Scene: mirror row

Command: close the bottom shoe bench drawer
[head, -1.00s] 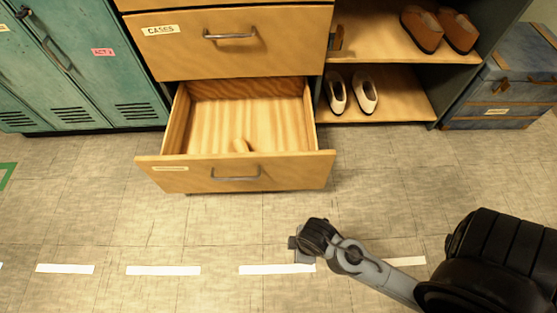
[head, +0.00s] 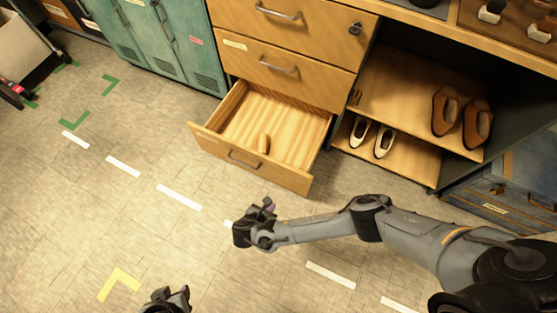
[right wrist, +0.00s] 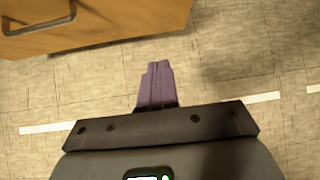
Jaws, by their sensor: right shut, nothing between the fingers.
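The bottom shoe bench drawer (head: 290,172) is pulled out from the wooden bench, with its light wood inside showing.
Two closed drawers (head: 285,62) sit above the open one. Shelves with white shoes (head: 384,140) and brown shoes (head: 476,124) are to the right. Green lockers (head: 165,45) stand left, a blue trunk (head: 508,190) right. The floor (head: 90,220) before the drawer is clear.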

